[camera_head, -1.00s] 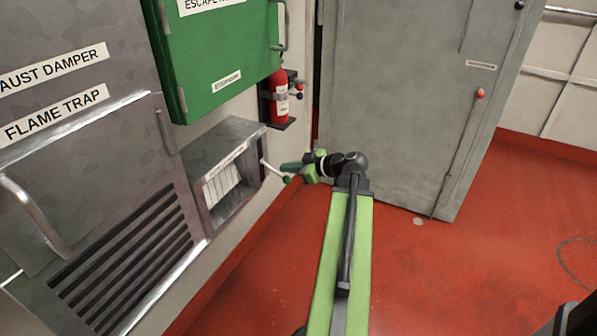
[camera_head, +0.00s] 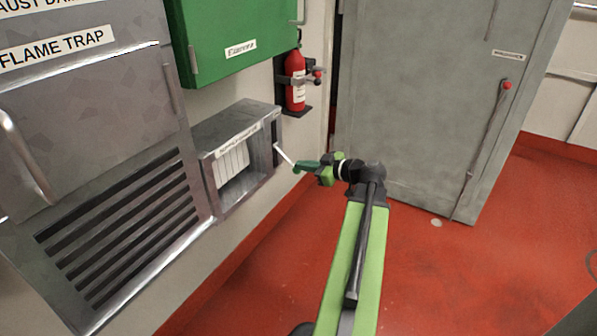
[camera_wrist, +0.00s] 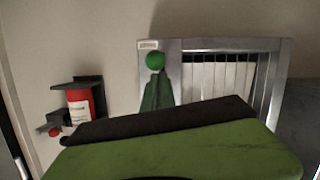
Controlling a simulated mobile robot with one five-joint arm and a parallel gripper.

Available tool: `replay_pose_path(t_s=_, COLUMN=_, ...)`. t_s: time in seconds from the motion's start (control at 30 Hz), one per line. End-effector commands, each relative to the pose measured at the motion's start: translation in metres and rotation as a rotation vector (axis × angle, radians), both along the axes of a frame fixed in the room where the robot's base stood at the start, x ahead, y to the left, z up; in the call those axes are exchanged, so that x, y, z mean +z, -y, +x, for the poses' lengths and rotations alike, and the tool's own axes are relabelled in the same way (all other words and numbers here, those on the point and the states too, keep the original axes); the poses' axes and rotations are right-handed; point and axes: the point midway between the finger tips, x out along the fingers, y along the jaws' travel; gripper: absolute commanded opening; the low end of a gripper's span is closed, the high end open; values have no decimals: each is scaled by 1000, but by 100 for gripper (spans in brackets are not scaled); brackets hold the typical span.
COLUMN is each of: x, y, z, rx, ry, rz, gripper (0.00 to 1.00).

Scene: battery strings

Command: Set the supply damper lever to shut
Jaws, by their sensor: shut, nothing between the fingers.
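The supply damper (camera_head: 262,160) is a grey metal box with pale slats on the left wall. Its lever (camera_head: 285,154) is a pale rod sticking out from the box's right side, slanting down toward my gripper. The green ball knob (camera_wrist: 155,60) at its end shows clearly in the wrist view. My gripper (camera_head: 300,167) is shut and empty, its green fingertips at the knob end of the lever. In the wrist view the fingertips (camera_wrist: 156,92) point at the knob and look very close to it; I cannot tell whether they touch. The damper box (camera_wrist: 215,44) is behind the knob there.
A red fire extinguisher (camera_head: 296,80) hangs right of the box, below a green cabinet (camera_head: 235,30). A grey door (camera_head: 425,110) with a red-knobbed handle stands behind my arm. The flame trap panel (camera_head: 90,110) is at left.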

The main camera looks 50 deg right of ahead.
Motion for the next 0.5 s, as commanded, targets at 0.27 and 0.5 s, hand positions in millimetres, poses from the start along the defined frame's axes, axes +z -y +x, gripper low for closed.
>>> replay_pose_path(t_s=0.27, x=-20, y=4, z=4, rx=-6, ry=-5, rz=-1, gripper=0)
replay_pose_path(t_s=0.5, x=-20, y=9, z=1, rx=-14, ry=-7, rz=-2, gripper=0)
